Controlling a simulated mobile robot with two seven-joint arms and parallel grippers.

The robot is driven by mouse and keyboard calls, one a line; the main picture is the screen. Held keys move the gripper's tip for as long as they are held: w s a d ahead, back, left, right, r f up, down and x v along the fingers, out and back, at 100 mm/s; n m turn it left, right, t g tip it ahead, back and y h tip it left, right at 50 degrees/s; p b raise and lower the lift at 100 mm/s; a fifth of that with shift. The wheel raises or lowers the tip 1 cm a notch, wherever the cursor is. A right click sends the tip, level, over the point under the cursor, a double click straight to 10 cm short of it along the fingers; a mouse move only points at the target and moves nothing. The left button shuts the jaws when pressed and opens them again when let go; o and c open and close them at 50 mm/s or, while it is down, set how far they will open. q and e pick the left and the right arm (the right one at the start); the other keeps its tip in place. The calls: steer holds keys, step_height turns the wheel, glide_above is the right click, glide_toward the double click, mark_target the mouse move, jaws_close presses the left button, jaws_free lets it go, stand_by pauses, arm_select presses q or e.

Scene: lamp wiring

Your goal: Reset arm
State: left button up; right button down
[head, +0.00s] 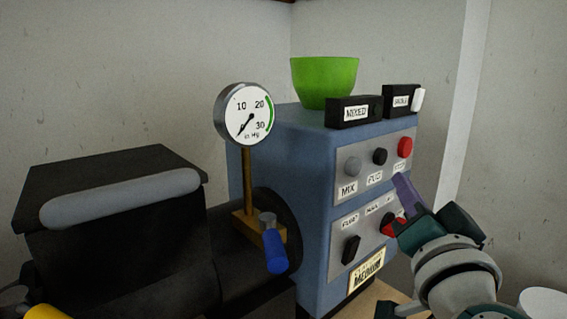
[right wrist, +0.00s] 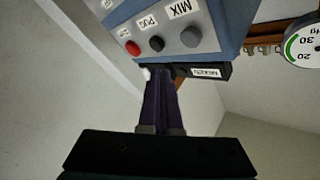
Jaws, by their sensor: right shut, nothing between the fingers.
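My right gripper (head: 402,183) is shut and empty. Its purple fingers point up and left in front of the blue machine's (head: 285,150) control panel (head: 350,205), just below the upper row of buttons. In the right wrist view the closed fingers (right wrist: 165,82) lie together, with the grey, black and red buttons of the panel above their tips. Whether the fingers touch the panel cannot be told. The gripper partly hides a red switch (head: 392,226) on the lower panel. My left gripper is not in view.
A green bowl (head: 325,80) and two black labelled boxes (head: 353,112) (head: 401,99) sit on the machine. A round gauge (head: 243,114) stands left of it above a blue-handled valve (head: 274,250). A black chamber (head: 110,235) fills the lower left. Bare wall lies behind.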

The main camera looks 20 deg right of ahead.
stand_by(0.5)
steer(key=s+a+r+n+g+y+p, duration=0.2)
steer(key=a+n+y+p, duration=0.2)
steer(key=a+n+y, duration=0.25)
steer(key=s+a+r+n+g+y+p, duration=0.1)
steer(key=s+a+n+y+p, duration=0.3)
steer(key=a, duration=0.3)
steer(key=s+d+f+n+g+h+p, duration=0.1)
steer(key=s+d+n+g+h+p, duration=0.2)
steer(key=s+g+p, duration=0.75)
steer(key=w+r+p+v, duration=0.1)
steer(key=w+p+v, duration=0.2)
steer(key=p+v, duration=1.4)
steer(key=w+d+r+p+v, duration=0.1)
steer(key=w+p+v, duration=0.2)
steer(key=p+v, duration=1.4)
step_height(320, 180, up, 4)
steer(key=shift+s+d+r+g, duration=0.1)
steer(key=shift+s+d+g, duration=0.1)
steer(key=shift+s+g, duration=0.4)
steer(key=shift+s+n, duration=0.15)
steer(key=shift+n, duration=0.1)
